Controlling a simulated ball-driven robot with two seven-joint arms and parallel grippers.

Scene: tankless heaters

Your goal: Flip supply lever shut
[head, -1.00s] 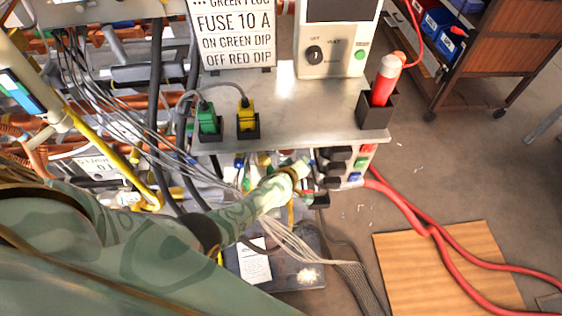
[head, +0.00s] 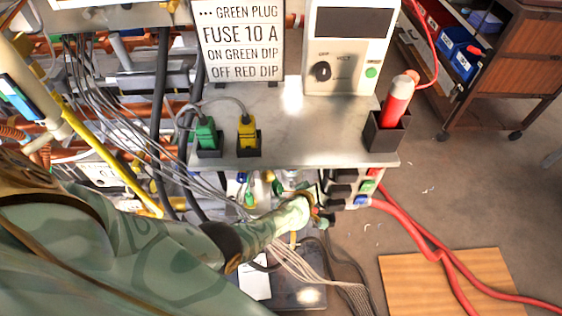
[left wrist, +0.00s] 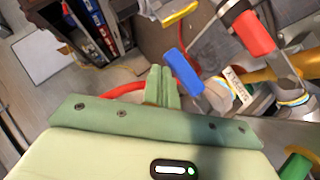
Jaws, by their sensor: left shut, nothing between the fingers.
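In the left wrist view a blue lever handle (left wrist: 184,72) stands tilted, and a tag reading SUPPLY (left wrist: 236,89) hangs beside it on metal pipework. My left gripper (left wrist: 162,84) is shut and empty. Its fingertips are just left of the blue handle, very close to it; I cannot tell whether they touch. In the head view my left gripper (head: 312,204) reaches under the front edge of the metal shelf (head: 290,150), among small fittings. The blue handle cannot be made out clearly there. My right gripper is in neither view.
A red handle (left wrist: 254,32), a yellow handle (left wrist: 180,14) and a green one (left wrist: 297,166) are near the blue lever. Thick red cables (head: 415,234) run right from a dark connector block (head: 345,190). Grey wires hang left of the shelf.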

